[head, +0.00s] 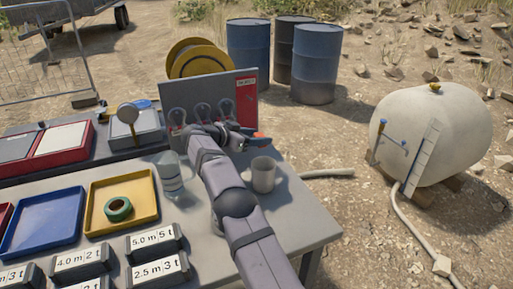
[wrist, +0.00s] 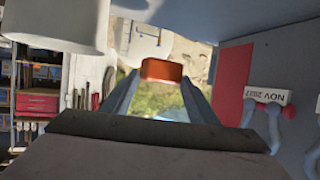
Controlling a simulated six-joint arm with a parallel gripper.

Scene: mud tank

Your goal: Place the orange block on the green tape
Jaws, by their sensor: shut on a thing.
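The green tape (head: 118,208) is a roll lying flat in the yellow tray (head: 150,218) on the table's left part. My gripper (head: 255,138) is up by the right end of the grey panel, behind the white mug and well to the right of the tape. It is shut on the orange block (wrist: 161,70), which sits between the fingertips in the wrist view. In the head view only a small orange bit of the block (head: 259,134) shows beyond the fingers. The tape is not seen in the wrist view.
The upright panel (head: 246,98) with hanging shackles is behind. Labelled blocks (head: 154,241) line the front; a blue tray (head: 42,222) is left.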

